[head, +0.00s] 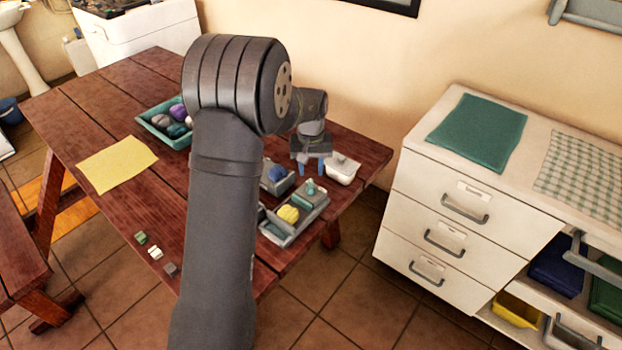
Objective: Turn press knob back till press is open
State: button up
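My gripper (313,168) hangs over the far right end of the red-brown wooden table (100,105), pointing down. Its two blue fingers are spread apart, and I see nothing held between them. Just below and nearer the camera is a grey device (275,235) with a yellow ball (288,214) and a small teal knob (310,187); it looks like the press. The fingers are above and behind the knob, apart from it in the picture. Whether the press is open or shut is too small to tell. My arm hides part of the table left of it.
A grey tray (283,187) with a blue-grey ball is left of the gripper, and a white tub (343,168) is close on its right. A teal tray (158,133) of balls, a yellow cloth (117,163) and small blocks (155,253) lie left. A white drawer cabinet (410,215) stands right.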

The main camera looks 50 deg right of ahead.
aim_at(311, 185)
notch_tip(311, 185, up, 11)
jog(key=shift+r, duration=0.2)
dwell(0.3)
notch_tip(311, 185, down, 18)
jog(key=shift+r, duration=0.25)
dwell(0.3)
jog(key=shift+r, duration=0.1)
